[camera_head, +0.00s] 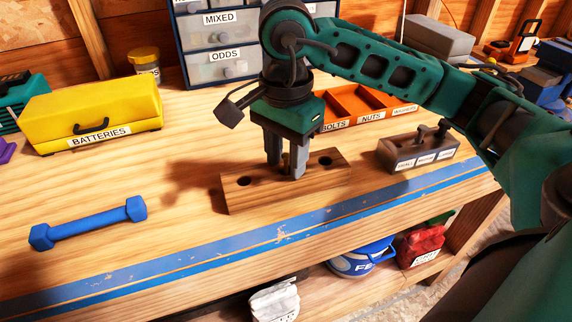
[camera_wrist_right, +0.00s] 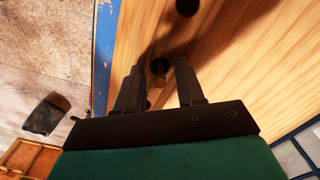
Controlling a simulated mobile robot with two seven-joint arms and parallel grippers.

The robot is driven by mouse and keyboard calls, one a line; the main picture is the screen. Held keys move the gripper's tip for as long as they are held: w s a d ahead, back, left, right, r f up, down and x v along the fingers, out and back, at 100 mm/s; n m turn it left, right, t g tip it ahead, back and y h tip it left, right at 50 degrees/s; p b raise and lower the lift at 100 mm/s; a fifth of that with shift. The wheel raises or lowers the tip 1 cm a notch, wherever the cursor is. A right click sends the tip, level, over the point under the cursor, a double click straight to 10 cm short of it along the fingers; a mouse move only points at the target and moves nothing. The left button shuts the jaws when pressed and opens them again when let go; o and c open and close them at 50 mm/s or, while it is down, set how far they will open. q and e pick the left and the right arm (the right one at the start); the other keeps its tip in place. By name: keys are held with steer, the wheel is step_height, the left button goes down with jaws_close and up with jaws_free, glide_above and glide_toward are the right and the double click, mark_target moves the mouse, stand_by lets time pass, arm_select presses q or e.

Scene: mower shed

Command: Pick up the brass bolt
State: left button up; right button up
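The brass bolt (camera_head: 286,160) stands in the wooden block (camera_head: 238,193), between two dark round holes. Only a small part of it shows between my fingers in the head view. My right gripper (camera_head: 286,167) points down over the middle of the block with one finger on each side of the bolt. In the right wrist view, the bolt (camera_wrist_right: 160,80) lies between the two spread fingers of this gripper (camera_wrist_right: 158,67), with gaps on both sides. I cannot see any contact. My left gripper is not in view.
Left of the block are a blue dumbbell-shaped piece (camera_head: 90,222) and a yellow BATTERIES box (camera_head: 92,117). Behind stands a drawer cabinet (camera_head: 215,45). An orange tray (camera_head: 365,103) and a dark labelled holder (camera_head: 420,152) are to the right. Blue tape (camera_head: 250,240) runs along the front edge.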

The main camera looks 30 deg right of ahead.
jaws_close()
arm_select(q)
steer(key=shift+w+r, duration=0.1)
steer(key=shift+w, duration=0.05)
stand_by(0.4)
